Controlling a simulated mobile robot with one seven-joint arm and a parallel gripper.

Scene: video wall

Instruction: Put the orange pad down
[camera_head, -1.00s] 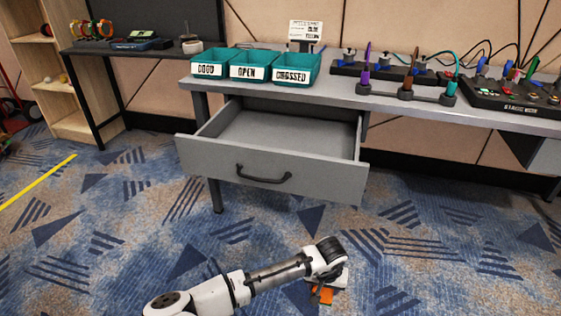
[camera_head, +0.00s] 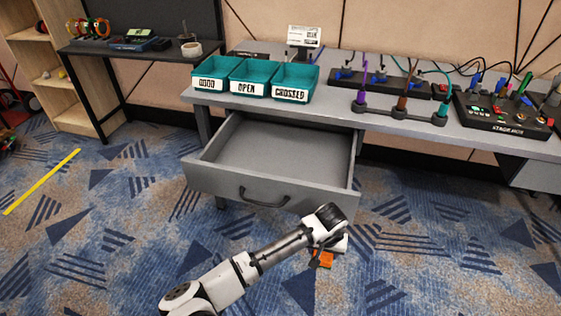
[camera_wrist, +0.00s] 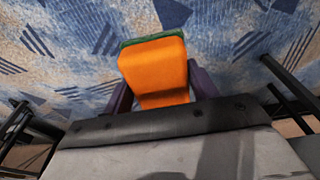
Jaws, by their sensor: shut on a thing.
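The orange pad (camera_wrist: 155,70) is between the two dark fingers of my gripper (camera_wrist: 160,92) in the wrist view, with a green edge at its far end. My gripper is shut on it. In the head view the orange pad (camera_head: 325,259) shows below my gripper (camera_head: 322,251), held above the carpet, in front of the open drawer's right side. The fingers are small and partly hidden there by my wrist.
The open grey drawer (camera_head: 265,187) is empty under the workbench (camera_head: 340,116). Teal bins (camera_head: 246,91) labelled GOOD, OPEN and CROSSED stand on the bench's left. Cable stands and a control box (camera_head: 503,113) fill its right. The carpet is clear around.

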